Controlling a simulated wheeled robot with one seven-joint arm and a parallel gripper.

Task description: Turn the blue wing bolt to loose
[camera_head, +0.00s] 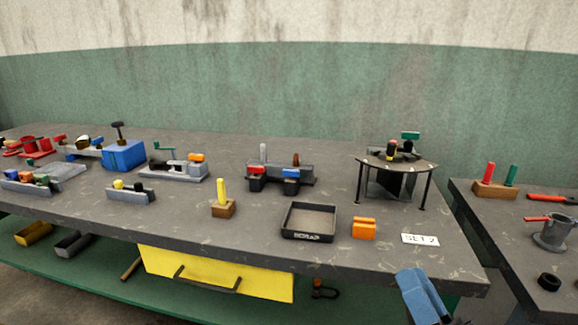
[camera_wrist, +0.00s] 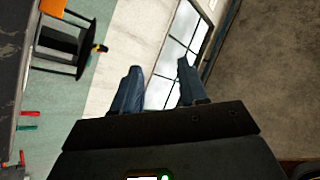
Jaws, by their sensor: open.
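I cannot make out a wing bolt for certain at this size. Blue parts in the head view are a small blue piece (camera_head: 97,141) on a grey fixture at the far left, a blue box (camera_head: 123,155) with a black T-shaped knob on top, and a blue block (camera_head: 291,174) on a dark fixture mid-bench. My gripper (camera_wrist: 158,82) is open and empty in the wrist view, its two blue fingers apart. One blue part of it (camera_head: 424,295) shows at the bottom right of the head view, in front of the bench edge, away from these blue parts.
The long grey bench (camera_head: 180,216) holds several fixtures. A black scrap tray (camera_head: 309,235), an orange block (camera_head: 363,229), a white label card (camera_head: 420,239) and a black stand (camera_head: 397,165) are at its right. A second bench (camera_head: 500,240) stands beyond a gap. A yellow drawer (camera_head: 220,278) hangs below.

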